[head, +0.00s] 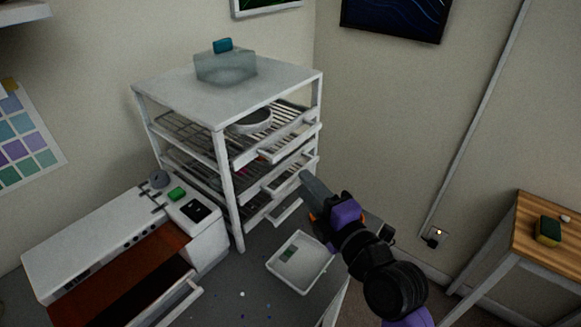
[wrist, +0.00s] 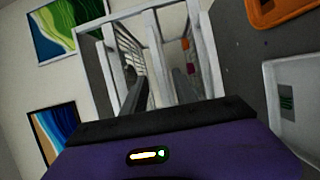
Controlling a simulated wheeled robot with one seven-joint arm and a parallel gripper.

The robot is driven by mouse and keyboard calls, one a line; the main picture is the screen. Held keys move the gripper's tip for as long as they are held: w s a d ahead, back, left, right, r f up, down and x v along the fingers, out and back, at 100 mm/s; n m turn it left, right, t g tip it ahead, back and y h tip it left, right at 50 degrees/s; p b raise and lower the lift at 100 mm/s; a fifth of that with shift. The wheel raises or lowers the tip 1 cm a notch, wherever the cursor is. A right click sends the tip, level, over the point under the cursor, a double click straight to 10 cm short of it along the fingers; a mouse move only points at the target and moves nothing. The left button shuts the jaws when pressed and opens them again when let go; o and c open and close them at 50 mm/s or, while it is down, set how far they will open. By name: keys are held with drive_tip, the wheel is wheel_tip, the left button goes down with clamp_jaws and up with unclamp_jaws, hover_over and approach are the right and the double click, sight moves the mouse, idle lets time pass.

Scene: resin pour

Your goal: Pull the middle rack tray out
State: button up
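The white rack (head: 227,190) stands in the corner with wire trays one above another. The middle rack tray (head: 282,182) has a white front bar with a handle, partly behind my gripper. My gripper (head: 309,182) is at the right end of that front bar in the head view; I cannot tell whether it touches it. In the wrist view the rack (wrist: 88,62) lies straight ahead, with a dark finger (wrist: 134,97) pointing into it. The finger gap is not clear in either view.
The upper tray (head: 290,142) holds a round grey dish (head: 250,121). A lower tray front (head: 287,212) shows beneath.

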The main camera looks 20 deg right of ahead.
sight(296, 173)
drive_tip(key=w+p, duration=0.1)
drive_tip(key=w, duration=0.4)
drive_tip(key=w+p, duration=0.1)
drive_tip(key=w, duration=0.1)
drive_tip(key=shift+w+a+p, duration=0.35)
drive_tip(key=shift+w+a, duration=0.05)
clamp_jaws()
drive_tip(key=shift+r, duration=0.1)
idle(1.1)
